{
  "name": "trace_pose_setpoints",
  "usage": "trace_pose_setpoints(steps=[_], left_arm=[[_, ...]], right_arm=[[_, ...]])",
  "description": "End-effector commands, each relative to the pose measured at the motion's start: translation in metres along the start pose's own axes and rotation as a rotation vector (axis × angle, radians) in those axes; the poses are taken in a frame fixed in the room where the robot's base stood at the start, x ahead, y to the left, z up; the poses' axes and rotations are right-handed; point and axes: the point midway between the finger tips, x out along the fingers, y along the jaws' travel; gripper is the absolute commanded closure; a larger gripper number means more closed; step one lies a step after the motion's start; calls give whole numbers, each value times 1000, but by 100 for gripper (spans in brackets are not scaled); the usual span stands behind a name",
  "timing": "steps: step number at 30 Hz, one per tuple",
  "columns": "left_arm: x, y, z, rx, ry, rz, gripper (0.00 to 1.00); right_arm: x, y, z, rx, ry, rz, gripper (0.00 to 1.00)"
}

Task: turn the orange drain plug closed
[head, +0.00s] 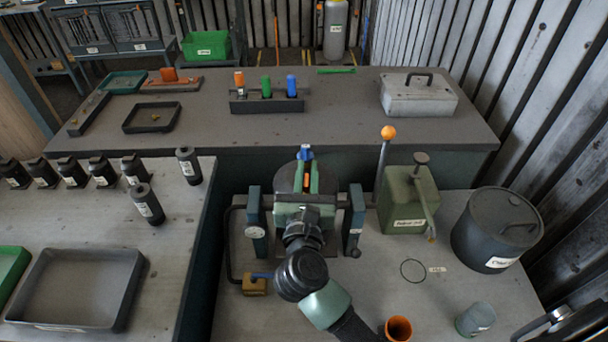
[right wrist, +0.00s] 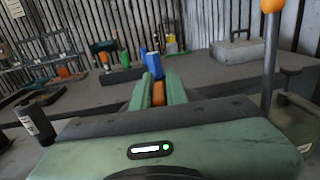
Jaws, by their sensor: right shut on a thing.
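My right gripper (head: 305,172) reaches forward over the middle of the near bench in the head view, its two green fingers close together. It is shut on the orange drain plug (head: 306,183), which shows as a narrow orange strip between the fingers. In the right wrist view the orange plug (right wrist: 159,93) sits between the green fingers (right wrist: 159,80). A blue part (head: 305,153) stands just beyond the fingertips. A dark round body (head: 287,177) lies behind and below the gripper, mostly hidden. The plug's seat and turn angle are hidden. My left gripper is not in view.
A lever with an orange ball (head: 388,133), a green can (head: 405,205) and a dark drum (head: 497,230) stand at right. A brass valve with a blue handle (head: 255,286) and an orange cup (head: 398,329) are nearer.

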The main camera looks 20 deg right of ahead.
Motion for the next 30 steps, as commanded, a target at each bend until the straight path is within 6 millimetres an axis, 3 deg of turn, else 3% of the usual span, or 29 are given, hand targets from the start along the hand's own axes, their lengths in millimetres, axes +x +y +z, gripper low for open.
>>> trace_pose_setpoints(steps=[10,28,29,30], left_arm=[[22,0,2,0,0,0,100],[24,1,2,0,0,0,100],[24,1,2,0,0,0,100],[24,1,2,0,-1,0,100]], right_arm=[[0,-4,-2,2,-1,-162,100],[0,-6,1,-1,-3,-197,100],[0,-6,1,-1,-3,-197,80],[0,-6,1,-1,-3,-197,69]])
